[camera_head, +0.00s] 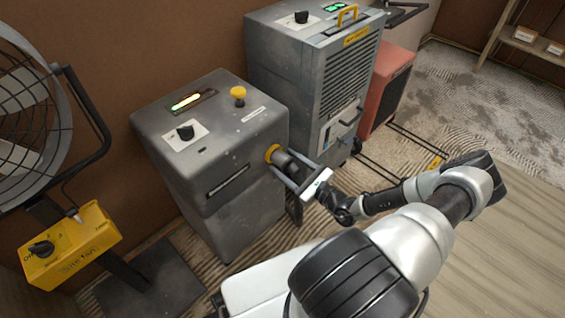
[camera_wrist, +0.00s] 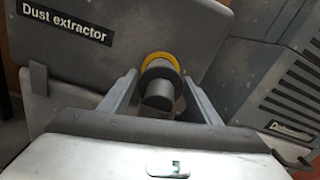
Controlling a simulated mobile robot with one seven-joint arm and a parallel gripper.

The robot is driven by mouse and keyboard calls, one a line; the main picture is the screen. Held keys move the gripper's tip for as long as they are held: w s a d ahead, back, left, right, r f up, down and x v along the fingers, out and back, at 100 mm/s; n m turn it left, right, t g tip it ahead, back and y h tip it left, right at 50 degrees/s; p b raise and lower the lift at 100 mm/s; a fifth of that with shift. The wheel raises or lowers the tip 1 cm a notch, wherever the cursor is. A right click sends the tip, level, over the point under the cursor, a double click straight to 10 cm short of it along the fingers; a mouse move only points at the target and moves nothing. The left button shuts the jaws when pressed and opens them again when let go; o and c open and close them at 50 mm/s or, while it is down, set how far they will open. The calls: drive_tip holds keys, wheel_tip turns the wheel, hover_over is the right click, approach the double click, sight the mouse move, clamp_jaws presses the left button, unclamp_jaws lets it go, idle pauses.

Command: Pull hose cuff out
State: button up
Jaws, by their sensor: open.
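The hose cuff (camera_head: 284,162) is a dark grey cylinder in a yellow ring (camera_head: 271,153) on the side of the grey dust extractor (camera_head: 217,150). In the wrist view the cuff (camera_wrist: 159,95) shows between my two fingers, with the yellow ring (camera_wrist: 160,57) behind it and the "Dust extractor" label (camera_wrist: 64,25) at upper left. My gripper (camera_head: 288,172) is open, with one finger on each side of the cuff. In the wrist view the gripper (camera_wrist: 160,88) shows gaps between both fingers and the cuff. The cuff's near end is partly hidden by my gripper.
A grey dehumidifier (camera_head: 318,80) with a yellow handle stands right of the extractor, and a red unit (camera_head: 388,88) stands beyond it. A fan (camera_head: 35,110) with a yellow control box (camera_head: 68,245) stands at left. Open floor (camera_head: 500,200) lies at right.

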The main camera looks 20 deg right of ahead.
drive_tip(key=shift+x, duration=0.95)
drive_tip(key=shift+c, duration=0.3)
drive_tip(key=c, duration=1.3)
drive_tip(key=p+v, duration=0.1)
drive_tip(key=v, duration=0.3)
drive_tip(key=shift+r, duration=0.1)
drive_tip(key=shift+s+d, duration=0.1)
drive_tip(key=shift+s, duration=0.1)
drive_tip(key=o, duration=1.4)
drive_tip(key=shift+c, duration=0.2)
drive_tip(key=p+v, duration=0.2)
drive_tip(key=v, duration=1.5)
drive_tip(key=shift+s, duration=0.3)
